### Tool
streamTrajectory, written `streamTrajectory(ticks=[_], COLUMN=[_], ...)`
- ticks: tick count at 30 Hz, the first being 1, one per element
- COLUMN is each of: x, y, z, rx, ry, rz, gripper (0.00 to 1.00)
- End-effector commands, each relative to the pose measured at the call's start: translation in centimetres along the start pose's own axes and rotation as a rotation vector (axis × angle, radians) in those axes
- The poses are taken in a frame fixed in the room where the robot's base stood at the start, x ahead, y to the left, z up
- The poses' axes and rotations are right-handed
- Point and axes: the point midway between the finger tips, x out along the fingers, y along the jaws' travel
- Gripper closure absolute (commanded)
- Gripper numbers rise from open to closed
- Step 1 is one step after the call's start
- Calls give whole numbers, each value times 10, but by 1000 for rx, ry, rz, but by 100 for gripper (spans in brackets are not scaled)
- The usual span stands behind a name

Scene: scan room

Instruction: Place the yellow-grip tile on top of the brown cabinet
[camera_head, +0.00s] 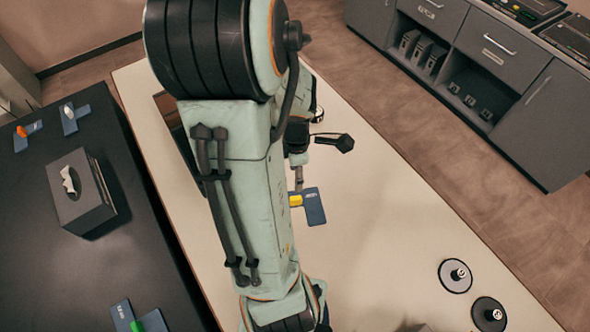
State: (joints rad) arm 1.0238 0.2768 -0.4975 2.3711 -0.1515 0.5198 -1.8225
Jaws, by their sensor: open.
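The yellow-grip tile (314,208), a blue plate with a yellow grip at its left end, lies on the pale tabletop just right of my forearm. My gripper (298,187) shows only in part beside the forearm, its finger pointing down close to the yellow grip. It is open, and I cannot tell whether it touches the tile. A dark box-like thing with a brown edge (165,103) stands at the table's left side, mostly hidden behind my arm; it may be the brown cabinet, but I cannot tell.
A black table (95,260) at left holds a tissue box (72,200) and blue tiles with orange (22,131), white (69,112) and green (137,325) grips. Two round discs (446,280) (482,317) lie at lower right. Grey cabinets (535,125) stand at upper right. The tabletop right of the tile is clear.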

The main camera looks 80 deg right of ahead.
Motion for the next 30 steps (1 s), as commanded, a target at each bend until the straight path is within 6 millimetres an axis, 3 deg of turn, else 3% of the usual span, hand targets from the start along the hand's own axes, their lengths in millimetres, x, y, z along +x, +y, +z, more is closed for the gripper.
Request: streamTrajectory(ticks=[11, 14, 16, 19, 22, 24, 27, 30], x=[-9, -22, -39, -68, -92, -105, -116, -121], y=[0, -1, -12, -54, -112, -149, -189, -210], z=[-7, -45, -90, -156, -194, -204, -203, -196], rx=[2, 17, 38, 79, 129, 166, 215, 253], ry=[7, 42, 80, 114, 100, 74, 38, 17], rz=[2, 3, -9, -53, -94, -103, -94, -77], gripper=[58, 58, 58, 58, 58, 58, 58, 58])
